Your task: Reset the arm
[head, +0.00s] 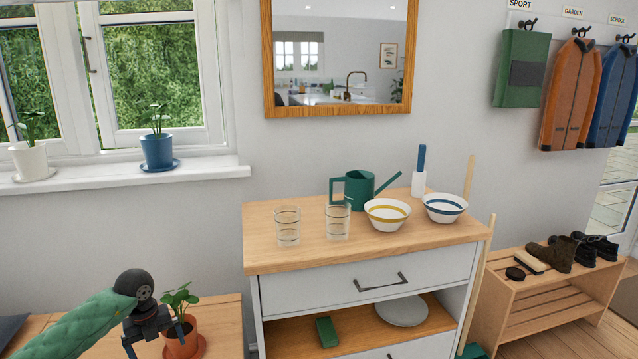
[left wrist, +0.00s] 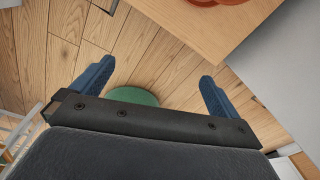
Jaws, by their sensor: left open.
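My left gripper (head: 157,343) is at the lower left of the head view, at the end of the green-sleeved arm. My right gripper is not in view.
A dresser (head: 262,257) holds two glasses, a green watering can (head: 357,188), two bowls and a brush. In the wrist view, a wooden table edge (left wrist: 200,40) is close at top right, and a green round object (left wrist: 133,96) lies below. A shoe bench (head: 530,283) stands right.

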